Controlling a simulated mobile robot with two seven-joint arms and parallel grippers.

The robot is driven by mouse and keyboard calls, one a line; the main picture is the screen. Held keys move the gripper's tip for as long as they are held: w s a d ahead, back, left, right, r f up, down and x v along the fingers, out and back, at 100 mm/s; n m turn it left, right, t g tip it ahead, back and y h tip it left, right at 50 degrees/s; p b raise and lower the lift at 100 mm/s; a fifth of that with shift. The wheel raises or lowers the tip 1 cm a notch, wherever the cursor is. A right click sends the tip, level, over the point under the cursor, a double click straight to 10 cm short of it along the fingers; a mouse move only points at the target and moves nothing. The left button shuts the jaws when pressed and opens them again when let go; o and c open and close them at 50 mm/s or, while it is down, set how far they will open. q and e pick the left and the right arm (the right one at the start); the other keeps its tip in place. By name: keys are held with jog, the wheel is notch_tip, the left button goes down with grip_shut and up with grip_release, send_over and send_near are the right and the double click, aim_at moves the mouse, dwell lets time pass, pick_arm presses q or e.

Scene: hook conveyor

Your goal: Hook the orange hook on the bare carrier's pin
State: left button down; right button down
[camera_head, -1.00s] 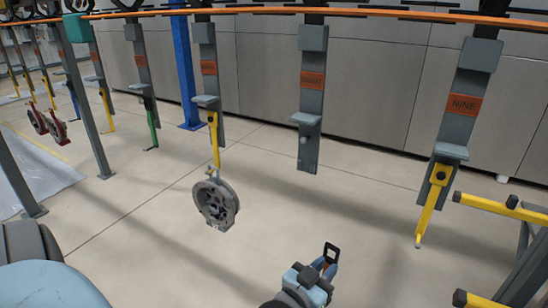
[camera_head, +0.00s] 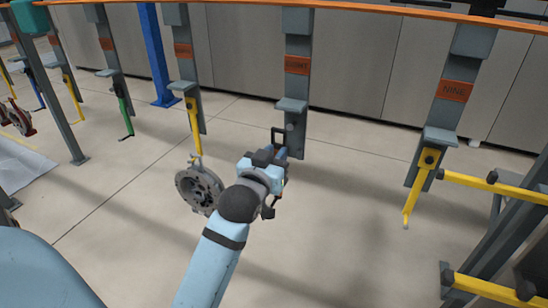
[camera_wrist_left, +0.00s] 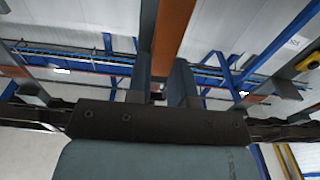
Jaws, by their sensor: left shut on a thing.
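The bare carrier is the grey hanging plate (camera_head: 297,97) with an orange label that seems to read EIGHT. Its small pin (camera_head: 289,127) sticks out below a grey ledge, with no hook on it. My left gripper (camera_head: 277,158) is shut on the orange hook, just in front of and below that pin. The hook's dark square eye (camera_head: 275,133) shows beyond the fingertips, close to the pin in the picture; I cannot tell whether they touch. In the left wrist view the orange hook (camera_wrist_left: 175,32) stands between the two fingers (camera_wrist_left: 160,82). My right gripper is not in view.
To the left, a carrier's yellow hook (camera_head: 194,125) holds a grey wheel-like part (camera_head: 199,188). To the right, carrier NINE (camera_head: 453,91) bears an empty yellow hook (camera_head: 413,198). A frame with yellow bars (camera_head: 490,184) stands at the right. An orange rail (camera_head: 350,9) runs above.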

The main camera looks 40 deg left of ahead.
aim_at(294, 137)
pick_arm(q)
jog(key=shift+f+b+x, duration=0.2)
jog(key=shift+b+x, duration=0.4)
jog(key=shift+x, duration=1.45)
jog(key=shift+f+b+x, duration=0.2)
jog(key=shift+b+x, duration=0.4)
jog(key=shift+x, duration=1.4)
jog(key=shift+w+a+f, duration=0.1)
jog(key=shift+w+f, duration=0.45)
jog(key=c, duration=0.9)
grip_release()
jog(key=shift+c, duration=0.2)
jog(key=shift+f, duration=0.1)
